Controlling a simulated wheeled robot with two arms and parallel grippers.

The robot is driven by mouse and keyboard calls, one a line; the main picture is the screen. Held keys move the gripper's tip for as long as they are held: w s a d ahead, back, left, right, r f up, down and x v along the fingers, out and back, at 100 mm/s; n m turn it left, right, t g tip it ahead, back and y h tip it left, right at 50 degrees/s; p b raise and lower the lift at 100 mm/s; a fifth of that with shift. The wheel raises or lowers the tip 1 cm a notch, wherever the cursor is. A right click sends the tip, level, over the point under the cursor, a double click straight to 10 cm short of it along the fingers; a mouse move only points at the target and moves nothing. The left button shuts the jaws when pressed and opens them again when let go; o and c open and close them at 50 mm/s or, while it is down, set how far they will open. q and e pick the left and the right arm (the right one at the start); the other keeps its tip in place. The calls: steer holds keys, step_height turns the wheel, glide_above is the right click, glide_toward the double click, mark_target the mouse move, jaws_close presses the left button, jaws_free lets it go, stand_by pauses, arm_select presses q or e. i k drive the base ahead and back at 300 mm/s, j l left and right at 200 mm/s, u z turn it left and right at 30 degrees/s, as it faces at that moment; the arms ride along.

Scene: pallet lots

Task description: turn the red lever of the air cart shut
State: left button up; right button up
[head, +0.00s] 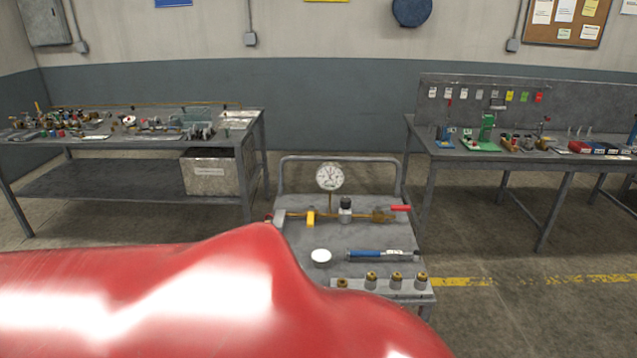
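The air cart (350,240) stands in the middle of the head view, a grey top with a tubular handle at its back. A brass pipe line runs across it. The red lever (400,208) sits at the line's right end, over a brass valve body (379,215), and points right, roughly along the pipe. A yellow lever (311,217) on the left part of the line points across it. A round white gauge (330,177) stands above the line. Neither gripper is in view. The cart's front left is hidden by something red and glossy close to the camera.
On the cart lie a blue-handled tool (368,253), a white round cap (321,257) and several brass fittings on a block (397,286). Workbenches with small parts stand at back left (120,180) and right (490,155). Floor right of the cart is clear.

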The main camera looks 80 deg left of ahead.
mark_target(391, 208)
steer(key=u, duration=2.15)
steer(key=i+l+u, duration=0.25)
steer(key=i+l, duration=0.05)
steer(key=i, duration=0.1)
